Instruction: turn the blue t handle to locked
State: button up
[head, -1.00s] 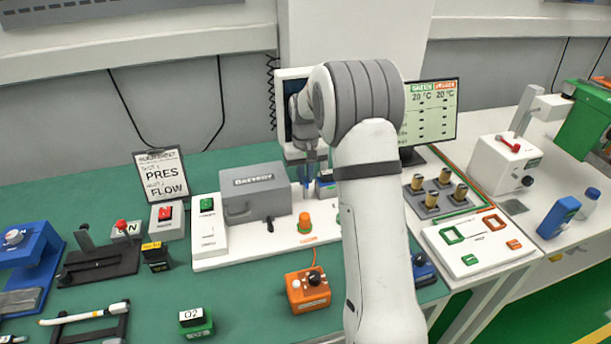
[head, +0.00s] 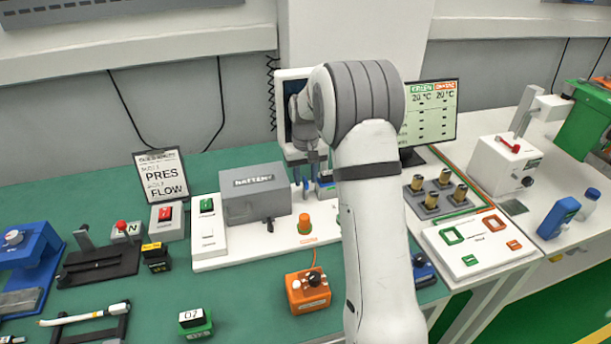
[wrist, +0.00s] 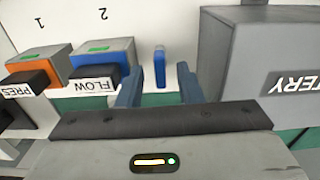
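The blue t handle (wrist: 160,66) shows in the wrist view as a small upright blue piece against the white panel. It stands ahead of my gripper, in line with the gap between the fingers. My gripper (wrist: 159,84) is open, with one finger on each side of the gap and nothing held between them. Whether the fingertips reach beside the handle is hard to tell. In the head view my gripper (head: 301,190) points down at the white board behind the orange knob. I cannot make out the handle there.
A grey battery box (wrist: 255,70) stands close to the right of the handle in the wrist view. The blue FLOW module (wrist: 100,72) and orange PRES module (wrist: 45,72) are on its left. An orange knob (head: 304,224) stands on the board in the head view.

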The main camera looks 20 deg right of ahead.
aim_at(305, 179)
notch_tip(305, 179, up, 8)
jog(key=shift+f, duration=0.1)
dwell(0.4)
jog(key=s+a+r+t, duration=0.1)
jog(key=s+a, duration=0.1)
jog(key=s, duration=1.4)
jog(key=s+a+r+t, duration=0.1)
jog(key=s+a, duration=0.2)
jog(key=s, duration=1.4)
jog(key=shift+s+r+t, duration=0.25)
jog(key=shift+s+t, duration=0.05)
jog(key=shift+t, duration=0.1)
